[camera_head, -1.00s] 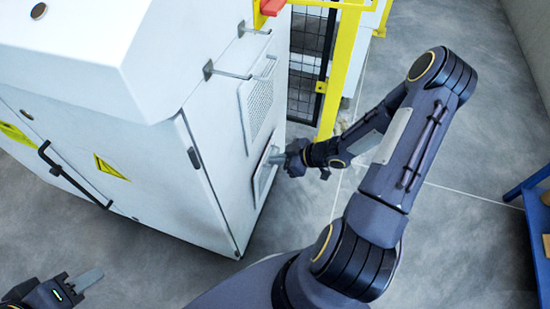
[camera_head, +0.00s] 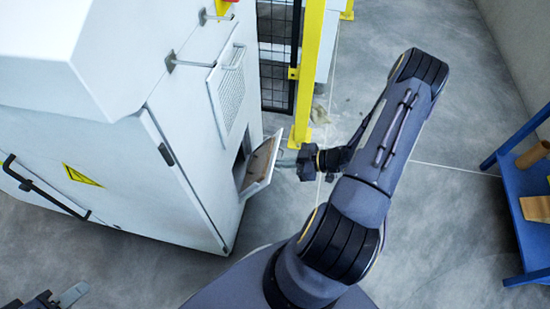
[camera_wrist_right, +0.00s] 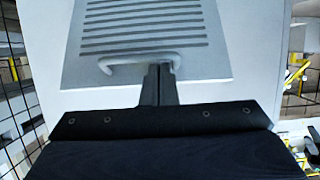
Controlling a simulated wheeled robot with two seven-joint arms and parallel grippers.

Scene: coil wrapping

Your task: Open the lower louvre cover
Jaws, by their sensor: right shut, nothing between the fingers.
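The lower louvre cover (camera_head: 262,166) stands swung out from the white cabinet's side, tilted, with its brownish inner face showing. A dark opening (camera_head: 240,163) shows behind it. In the right wrist view the slotted face of a louvre cover (camera_wrist_right: 205,62) fills the upper middle, with a light bar handle (camera_wrist_right: 112,63) near its lower edge. My right gripper (camera_head: 284,160) is shut at the cover's outer side. Its fingers (camera_wrist_right: 158,78) overlap the handle; whether they touch it I cannot tell. My left gripper (camera_head: 72,294) is at the bottom left, away from the cabinet, its jaws unclear.
The upper louvre cover (camera_head: 231,92) is closed, above the opening. A yellow post (camera_head: 309,75) and black mesh fence (camera_head: 277,60) stand behind my right gripper. A blue shelf (camera_head: 522,205) is at the far right. Grey floor is free between.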

